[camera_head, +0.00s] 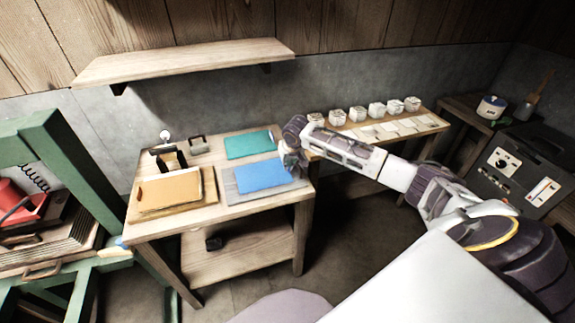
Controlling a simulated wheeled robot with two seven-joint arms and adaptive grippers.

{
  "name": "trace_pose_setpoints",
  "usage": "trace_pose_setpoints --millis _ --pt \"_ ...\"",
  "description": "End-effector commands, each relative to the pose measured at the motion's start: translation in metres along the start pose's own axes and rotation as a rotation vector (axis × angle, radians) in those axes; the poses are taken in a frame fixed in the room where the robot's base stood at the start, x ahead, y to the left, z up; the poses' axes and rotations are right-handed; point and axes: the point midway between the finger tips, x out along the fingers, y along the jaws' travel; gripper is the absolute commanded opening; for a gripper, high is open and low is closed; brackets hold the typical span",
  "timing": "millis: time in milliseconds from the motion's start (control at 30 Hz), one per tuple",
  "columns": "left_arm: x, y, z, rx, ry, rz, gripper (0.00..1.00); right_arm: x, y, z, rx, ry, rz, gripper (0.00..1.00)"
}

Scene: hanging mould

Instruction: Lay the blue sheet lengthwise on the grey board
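The blue sheet (262,177) lies flat on the grey board (230,191) on the wooden table. Its long side runs roughly along the board's long side, and grey shows around its edges, most at the left. My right gripper (291,165) is at the board's right end, beside or just over the sheet's right edge. It is small and seen from behind; I cannot tell whether its fingers are open or shut, or touch the sheet. My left gripper is not in view.
A green sheet (249,144) lies behind the board. A tan stack (171,190) on a wooden board (210,187) is at the left. Dark small holders (170,158) stand at the back left. A wall shelf (185,62) hangs above. White blocks (357,114) line a bench at right.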

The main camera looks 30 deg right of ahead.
Motion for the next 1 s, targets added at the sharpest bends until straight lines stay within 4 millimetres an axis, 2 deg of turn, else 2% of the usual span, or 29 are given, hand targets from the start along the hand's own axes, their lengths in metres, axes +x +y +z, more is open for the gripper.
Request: trace_pose_setpoints --millis 133,433,567,600,667,1000 --pt "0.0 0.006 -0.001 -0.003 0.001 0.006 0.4 0.007 0.0 0.003 0.0 0.002 -0.001 0.0" --pt "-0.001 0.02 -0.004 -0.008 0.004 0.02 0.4 0.008 0.0 0.003 0.0 0.002 0.0 0.0" --pt "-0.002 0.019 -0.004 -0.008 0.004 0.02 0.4 0.009 0.0 0.004 0.0 0.001 0.0 0.0" --pt "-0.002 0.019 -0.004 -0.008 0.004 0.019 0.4 0.009 0.0 0.003 0.0 0.002 0.0 0.08" --pt "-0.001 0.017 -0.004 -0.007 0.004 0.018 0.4 0.009 0.0 0.004 0.0 0.002 0.0 0.14" --pt "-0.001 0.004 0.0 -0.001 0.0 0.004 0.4 0.009 0.0 0.003 0.0 0.002 0.0 0.14"
